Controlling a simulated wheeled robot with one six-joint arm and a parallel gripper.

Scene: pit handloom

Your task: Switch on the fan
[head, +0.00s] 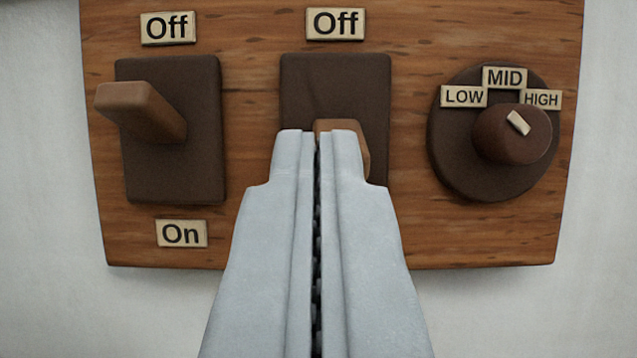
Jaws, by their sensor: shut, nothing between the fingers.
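A wooden switch panel (250,240) fills the middle of the head view. A left rocker switch has a brown lever (140,110) that juts out, its tip up and to the left, towards its "Off" label (168,28). A middle switch has a dark plate (335,85) under another "Off" label (335,23). Its brown lever (362,150) is mostly hidden behind my gripper and seems to slant down. My gripper (319,135) is shut and empty in front of that lever; I cannot tell whether they touch. No label names the fan.
A round knob (500,145) on the right has "LOW", "MID" and "HIGH" labels, with its pale mark near the top. An "On" label (181,233) sits below the left switch. Anything below the middle switch is hidden. The pale wall (40,180) around the panel is bare.

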